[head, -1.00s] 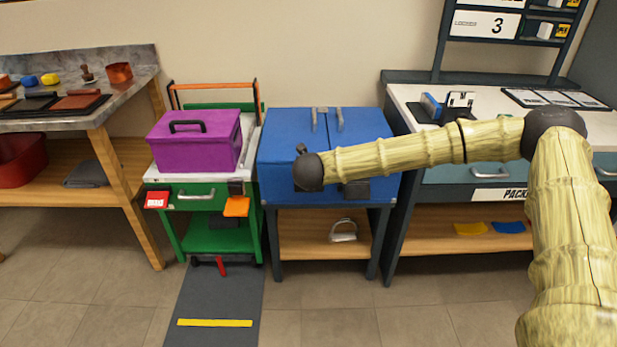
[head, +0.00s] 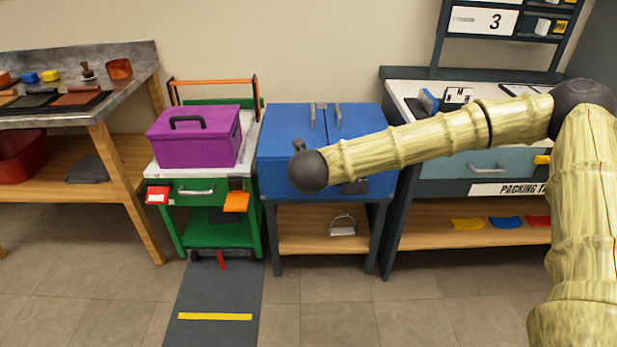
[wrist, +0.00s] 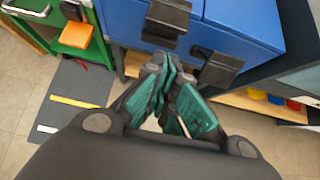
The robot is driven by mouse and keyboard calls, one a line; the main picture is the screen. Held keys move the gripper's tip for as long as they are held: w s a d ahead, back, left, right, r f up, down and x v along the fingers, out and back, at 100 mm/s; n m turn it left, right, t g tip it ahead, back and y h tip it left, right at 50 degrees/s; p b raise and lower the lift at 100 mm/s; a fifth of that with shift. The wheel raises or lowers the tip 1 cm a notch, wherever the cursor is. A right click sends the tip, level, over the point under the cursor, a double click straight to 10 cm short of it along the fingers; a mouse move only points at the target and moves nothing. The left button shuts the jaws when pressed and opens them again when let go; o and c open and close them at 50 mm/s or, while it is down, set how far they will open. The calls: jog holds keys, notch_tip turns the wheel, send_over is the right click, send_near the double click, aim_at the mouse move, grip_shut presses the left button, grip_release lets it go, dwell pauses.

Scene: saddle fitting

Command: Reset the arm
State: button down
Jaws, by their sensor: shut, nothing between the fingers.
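My arm, in a bamboo-like finish, reaches in from the right in the head view and ends in a dark round joint in front of the blue chest (head: 280,135). My gripper is hidden behind that joint in the head view. In the wrist view my gripper (wrist: 172,75) shows with its green-lined fingers together and nothing between them. The fingertips are close to the dark latches (wrist: 166,20) on the front of the blue chest, which also shows in the wrist view (wrist: 245,22). I cannot tell whether they touch.
A purple box (head: 200,138) stands on a green cart (head: 222,235) at the left. A stirrup (head: 342,225) lies on the shelf under the chest. A packing table (head: 400,95) stands at the right and a workbench (head: 135,85) at far left. Floor in front is open.

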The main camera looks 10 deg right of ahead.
jog(key=shift+s+a+r, duration=0.1)
jog(key=shift+s+r, duration=0.1)
jog(key=shift+s, duration=0.05)
dwell(0.3)
jog(key=s+a+f+n+y, duration=0.1)
jog(key=s+a+f+n, duration=0.2)
jog(key=f+n, duration=0.3)
jog(key=s+a+f+n+y, duration=0.1)
jog(key=s+a+f+n, duration=0.25)
jog(key=f, duration=0.45)
jog(key=s+f+n+g+y, duration=0.2)
jog(key=s+f+n+g, duration=0.3)
jog(key=s+f+n, duration=1.25)
jog(key=s+d+f+n+g+h, duration=0.1)
jog(key=s+d+f+n+g, duration=0.15)
jog(key=s+d+n, duration=0.55)
jog(key=s+d+f+n+g+h, duration=0.1)
jog(key=s+d+f+n+g, duration=0.2)
jog(key=s, duration=0.9)
notch_tip(320, 180, up, 14)
jog(key=d+p, duration=0.1)
jog(key=p, duration=1.3)
jog(key=shift+t, duration=0.45)
